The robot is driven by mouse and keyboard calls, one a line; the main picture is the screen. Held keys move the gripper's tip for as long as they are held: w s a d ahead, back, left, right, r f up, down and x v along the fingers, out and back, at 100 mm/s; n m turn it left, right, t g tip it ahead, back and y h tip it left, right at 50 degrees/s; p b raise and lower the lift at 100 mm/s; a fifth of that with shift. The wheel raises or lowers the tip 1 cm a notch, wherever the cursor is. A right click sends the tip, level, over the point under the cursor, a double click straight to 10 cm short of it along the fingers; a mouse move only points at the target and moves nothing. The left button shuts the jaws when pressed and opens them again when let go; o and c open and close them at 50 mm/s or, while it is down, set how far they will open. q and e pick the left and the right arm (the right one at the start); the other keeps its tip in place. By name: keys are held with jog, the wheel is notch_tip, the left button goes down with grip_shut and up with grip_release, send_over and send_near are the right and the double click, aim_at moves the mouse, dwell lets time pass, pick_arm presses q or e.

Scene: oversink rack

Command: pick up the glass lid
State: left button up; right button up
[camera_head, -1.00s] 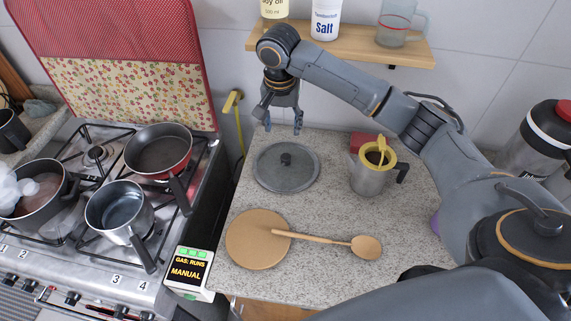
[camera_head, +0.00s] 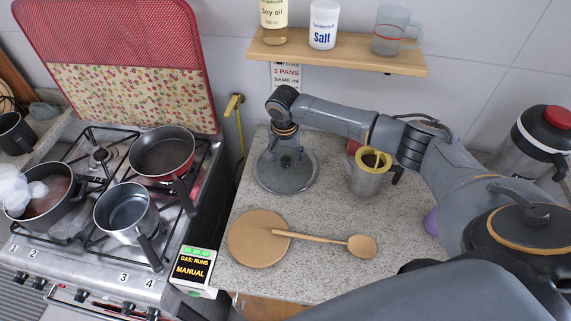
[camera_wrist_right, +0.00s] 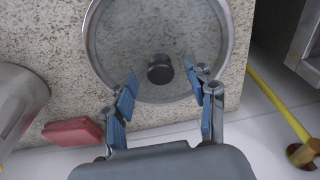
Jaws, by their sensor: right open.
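The glass lid (camera_head: 286,179) lies flat on the speckled counter, a round grey see-through disc with a metal rim. In the right wrist view the lid (camera_wrist_right: 120,35) shows its dark round knob (camera_wrist_right: 160,70) near the middle. My right gripper (camera_head: 285,158) is over the back part of the lid in the head view and covers its knob there. In the right wrist view the gripper (camera_wrist_right: 164,82) is open, its blue-padded fingers spread on either side of the knob, apart from it and holding nothing. My left gripper is not in view.
A metal mug with a yellow rim (camera_head: 363,182) stands right of the lid. A round wooden board (camera_head: 245,250) and wooden spoon (camera_head: 325,241) lie in front. The stove with several pans (camera_head: 162,155) is at left. A wooden shelf (camera_head: 340,57) hangs behind.

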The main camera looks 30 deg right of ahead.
grip_shut()
jog(key=shift+w+r, duration=0.1)
dwell(0.4)
